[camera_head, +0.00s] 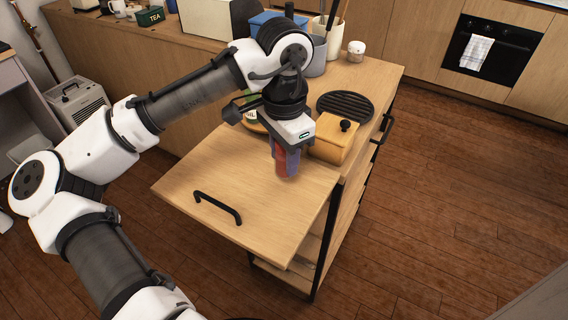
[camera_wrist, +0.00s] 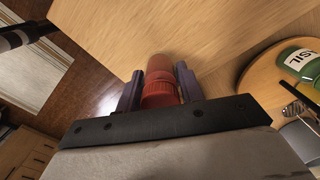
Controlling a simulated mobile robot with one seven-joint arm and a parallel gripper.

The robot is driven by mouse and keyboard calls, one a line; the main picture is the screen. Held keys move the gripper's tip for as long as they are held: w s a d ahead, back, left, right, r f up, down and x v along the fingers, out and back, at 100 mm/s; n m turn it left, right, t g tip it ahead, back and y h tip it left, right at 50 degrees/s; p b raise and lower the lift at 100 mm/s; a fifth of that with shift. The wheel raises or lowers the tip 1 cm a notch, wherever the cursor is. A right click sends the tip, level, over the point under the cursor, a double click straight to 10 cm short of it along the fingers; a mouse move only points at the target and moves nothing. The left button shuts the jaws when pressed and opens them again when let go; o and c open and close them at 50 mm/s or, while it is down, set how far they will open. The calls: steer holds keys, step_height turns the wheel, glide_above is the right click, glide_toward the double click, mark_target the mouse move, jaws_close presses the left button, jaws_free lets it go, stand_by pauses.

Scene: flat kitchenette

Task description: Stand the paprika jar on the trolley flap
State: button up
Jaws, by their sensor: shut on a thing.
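The paprika jar (camera_head: 286,164), a red cylinder, is upright in my gripper (camera_head: 287,158). In the wrist view the red jar (camera_wrist: 160,88) sits between the two dark fingers, which are shut on it. Its label cannot be read. The trolley flap (camera_head: 215,165) is a pale wooden panel at the trolley's front left, with a black bar handle (camera_head: 218,207). The flap's surface is bare. The jar appears over the inner right part of the flap, beside the wooden box; I cannot tell whether its base touches the wood.
A wooden box with a black knob (camera_head: 333,141) stands just right of the jar. A black round trivet (camera_head: 345,106) lies behind it. A green basil jar (camera_wrist: 300,63) stands on a round board (camera_wrist: 262,82). The flap is free towards its handle and left corner.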

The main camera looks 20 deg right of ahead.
mark_target(284, 166)
steer(key=shift+f, duration=1.55)
steer(key=shift+f, duration=0.15)
steer(key=o, duration=1)
step_height(284, 166, up, 12)
steer(key=shift+r+b, duration=0.15)
steer(key=shift+b, duration=0.2)
